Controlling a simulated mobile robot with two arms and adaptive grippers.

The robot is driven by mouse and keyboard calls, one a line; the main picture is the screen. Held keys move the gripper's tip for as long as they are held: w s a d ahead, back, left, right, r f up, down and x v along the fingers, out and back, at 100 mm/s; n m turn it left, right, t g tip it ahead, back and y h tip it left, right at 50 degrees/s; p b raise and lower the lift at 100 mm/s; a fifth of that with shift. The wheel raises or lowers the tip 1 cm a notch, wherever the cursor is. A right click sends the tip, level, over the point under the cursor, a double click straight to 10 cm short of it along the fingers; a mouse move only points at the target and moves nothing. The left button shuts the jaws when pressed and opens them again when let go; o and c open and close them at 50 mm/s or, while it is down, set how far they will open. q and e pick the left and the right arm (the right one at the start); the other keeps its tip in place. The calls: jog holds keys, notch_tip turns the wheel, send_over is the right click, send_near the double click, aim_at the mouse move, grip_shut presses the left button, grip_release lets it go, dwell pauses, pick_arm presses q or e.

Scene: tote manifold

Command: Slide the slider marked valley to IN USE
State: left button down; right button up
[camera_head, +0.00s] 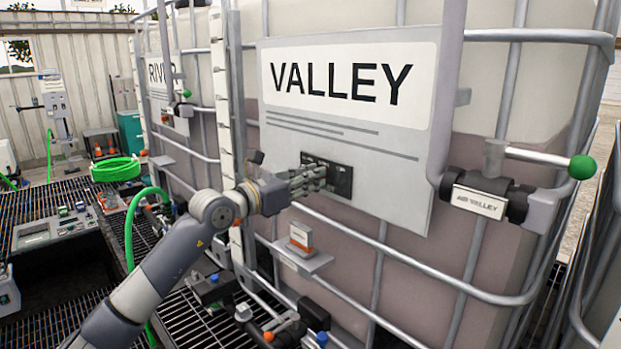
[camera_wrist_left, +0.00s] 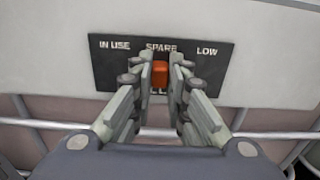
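The big tank panel marked VALLEY (camera_head: 345,85) faces me in the head view. Low on it is a black slider plate (camera_head: 338,182), which in the wrist view (camera_wrist_left: 205,76) reads IN USE at left, SPARE in the middle and LOW at right. The red-orange slider knob (camera_wrist_left: 160,74) stands under SPARE. My left gripper (camera_head: 312,180) is at the plate. In the wrist view its fingertips (camera_wrist_left: 161,68) flank the knob closely on both sides, with no clear gap. In the head view the fingers hide the knob. My right gripper is out of view.
A valve with a green-tipped lever (camera_head: 582,167) and a small label sticks out at right. A small shelf (camera_head: 303,258) with an orange-and-white item juts out below the plate. Metal cage bars (camera_head: 420,278) cross the tank. A RIVER panel (camera_head: 160,75) is farther left.

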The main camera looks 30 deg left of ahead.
pick_arm(q)
jog(key=a+b, duration=0.1)
jog(key=w+a+b, duration=0.1)
jog(key=a, duration=0.1)
jog(key=a+b, duration=0.1)
jog(key=a, duration=0.1)
jog(key=shift+w+a+r, duration=0.1)
jog(key=shift+w+r, duration=0.05)
jog(key=shift+w, duration=0.2)
jog(key=c, duration=1.9)
grip_release()
jog(key=o, duration=0.3)
jog(key=shift+a, duration=0.1)
jog(key=shift+o, duration=0.2)
jog(key=shift+w+a, duration=0.1)
jog(key=shift+w, duration=0.05)
